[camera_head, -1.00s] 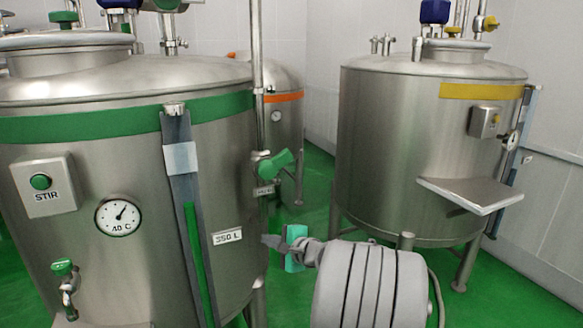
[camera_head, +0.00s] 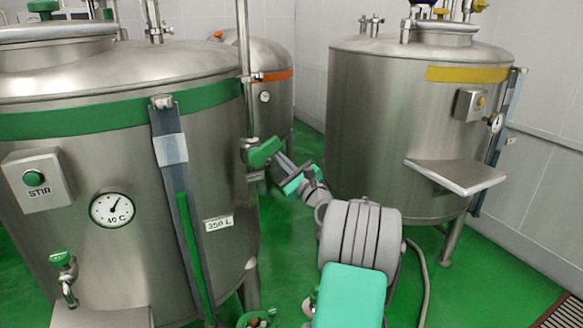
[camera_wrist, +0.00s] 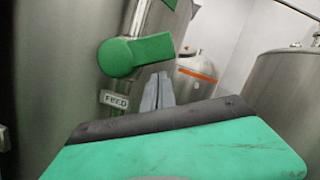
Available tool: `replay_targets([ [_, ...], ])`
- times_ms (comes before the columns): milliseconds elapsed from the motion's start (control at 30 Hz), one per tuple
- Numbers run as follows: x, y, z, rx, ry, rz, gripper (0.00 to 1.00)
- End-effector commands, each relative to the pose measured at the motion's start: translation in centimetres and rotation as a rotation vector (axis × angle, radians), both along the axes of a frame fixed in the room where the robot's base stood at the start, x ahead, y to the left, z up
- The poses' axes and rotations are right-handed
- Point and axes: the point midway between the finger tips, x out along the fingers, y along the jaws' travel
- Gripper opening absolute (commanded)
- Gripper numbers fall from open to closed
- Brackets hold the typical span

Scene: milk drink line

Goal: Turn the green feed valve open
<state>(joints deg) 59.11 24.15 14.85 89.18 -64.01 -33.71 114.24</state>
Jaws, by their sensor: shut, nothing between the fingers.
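The green feed valve (camera_head: 263,152) is a green handle on the vertical steel pipe at the right side of the green-banded tank (camera_head: 95,120). In the wrist view its handle (camera_wrist: 140,53) points right and slightly up, above a plate reading FEED (camera_wrist: 114,101). My gripper (camera_head: 280,160) is shut and empty. In the head view its tips are at the lower right edge of the handle. In the wrist view the fingers (camera_wrist: 157,92) are just below the handle's right part. I cannot tell whether they touch it.
A STIR button box (camera_head: 38,180), a dial (camera_head: 112,209), a level gauge (camera_head: 180,200) and a small green-topped tap (camera_head: 62,262) are on the tank front. A yellow-banded tank (camera_head: 400,130) with a shelf (camera_head: 456,175) stands right. An orange-banded tank (camera_head: 270,95) stands behind.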

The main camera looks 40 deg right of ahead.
Motion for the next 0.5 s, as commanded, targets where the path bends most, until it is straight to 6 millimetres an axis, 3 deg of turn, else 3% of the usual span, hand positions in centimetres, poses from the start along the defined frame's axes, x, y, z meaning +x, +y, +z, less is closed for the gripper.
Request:
replay_targets([
  [500,0.11,0.58,0.80,-0.001,0.002,0.000,0.00],
])
